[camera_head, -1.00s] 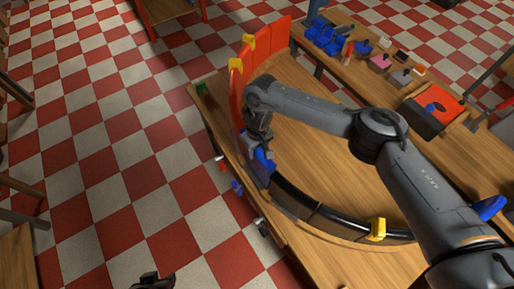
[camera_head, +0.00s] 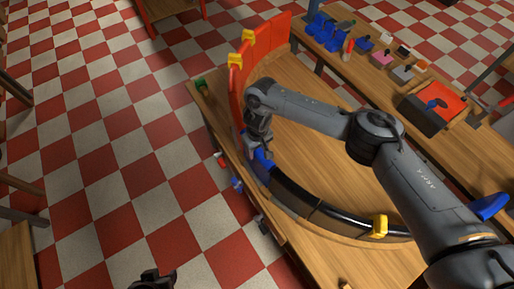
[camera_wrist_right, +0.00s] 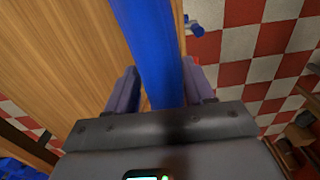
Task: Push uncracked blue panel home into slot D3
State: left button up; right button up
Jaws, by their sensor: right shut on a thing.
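The blue panel (camera_head: 263,159) stands at the left of the curved ring on the table, between the red panels (camera_head: 272,42) and the black panels (camera_head: 310,208). My right gripper (camera_head: 257,150) is shut on it from above. In the right wrist view the blue panel (camera_wrist_right: 158,55) runs between the two fingers (camera_wrist_right: 160,92). No crack shows on the visible part. The panel's lower edge and slot D3 are hidden, so I cannot tell how deep it sits. My left gripper (camera_head: 153,279) shows only as a dark tip at the bottom edge, away from the table.
Yellow clips (camera_head: 379,226) sit on the ring, two of them on the red panels. A green piece (camera_head: 201,85) lies at the table's left corner. A back table holds blue parts (camera_head: 325,32) and a black-and-red box (camera_head: 424,116). The wood inside the ring is clear.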

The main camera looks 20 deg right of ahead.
jog(key=shift+f, duration=0.3)
jog(key=o, duration=1.1)
jog(key=shift+r, duration=0.1)
